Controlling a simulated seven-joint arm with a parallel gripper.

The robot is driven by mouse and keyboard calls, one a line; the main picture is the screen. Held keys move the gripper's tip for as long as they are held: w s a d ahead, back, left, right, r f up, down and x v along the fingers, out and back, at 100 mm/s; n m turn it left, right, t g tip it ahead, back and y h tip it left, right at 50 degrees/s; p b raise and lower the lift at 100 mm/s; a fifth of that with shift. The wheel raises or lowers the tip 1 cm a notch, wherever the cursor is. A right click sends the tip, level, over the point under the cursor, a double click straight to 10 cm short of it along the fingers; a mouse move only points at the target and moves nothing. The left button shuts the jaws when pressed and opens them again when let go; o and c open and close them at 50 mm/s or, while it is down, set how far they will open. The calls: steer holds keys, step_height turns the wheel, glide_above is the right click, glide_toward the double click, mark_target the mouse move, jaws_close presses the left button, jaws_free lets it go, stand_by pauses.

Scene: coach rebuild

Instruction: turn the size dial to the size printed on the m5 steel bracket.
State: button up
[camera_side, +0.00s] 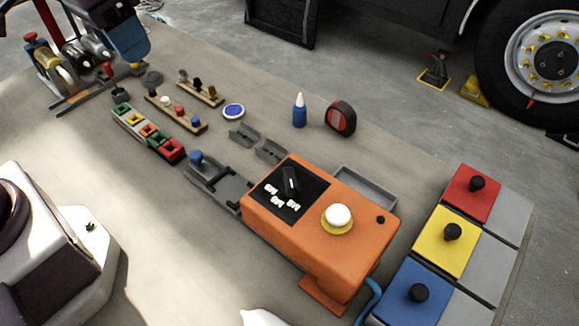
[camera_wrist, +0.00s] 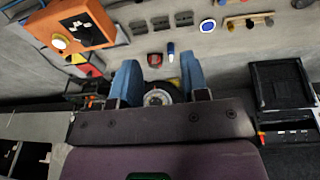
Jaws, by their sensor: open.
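The size dial (camera_side: 289,180) is a black knob on a black panel with several white labels, on top of an orange box (camera_side: 345,235). The labels are too small to read. The dial also shows in the wrist view (camera_wrist: 78,24). Grey steel brackets (camera_side: 244,134) lie behind the box, and three similar grey pieces, one of them here (camera_wrist: 160,23), show in the wrist view. I cannot read a size on any, so I cannot tell which is m5. My gripper (camera_wrist: 160,72) has two blue fingers spread apart with nothing between them, away from the dial.
A white button (camera_side: 338,216) in a yellow collar sits on the box. An empty grey tray (camera_side: 365,188) is behind it. Red, yellow and blue lidded bins (camera_side: 471,193) stand at right. A blue bottle (camera_side: 299,112) and tape measure (camera_side: 340,118) stand farther back.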

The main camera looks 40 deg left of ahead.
mark_target(290, 176)
steer(key=w+d+f+n+g+h, duration=0.1)
steer(key=w+d+f+n+g, duration=0.15)
steer(key=w+d+n, duration=0.4)
steer(key=w+d+f+n+g+h, duration=0.2)
steer(key=w+d+n+g, duration=0.15)
steer(key=d, duration=0.65)
steer(key=shift+n+t, duration=0.3)
steer(key=shift+t, duration=0.3)
steer(key=x, duration=1.2)
steer(key=shift+s+f, duration=0.15)
steer(key=shift+s, duration=0.1)
steer(key=shift+c, duration=0.2)
steer(key=shift+a, duration=0.1)
jaws_close()
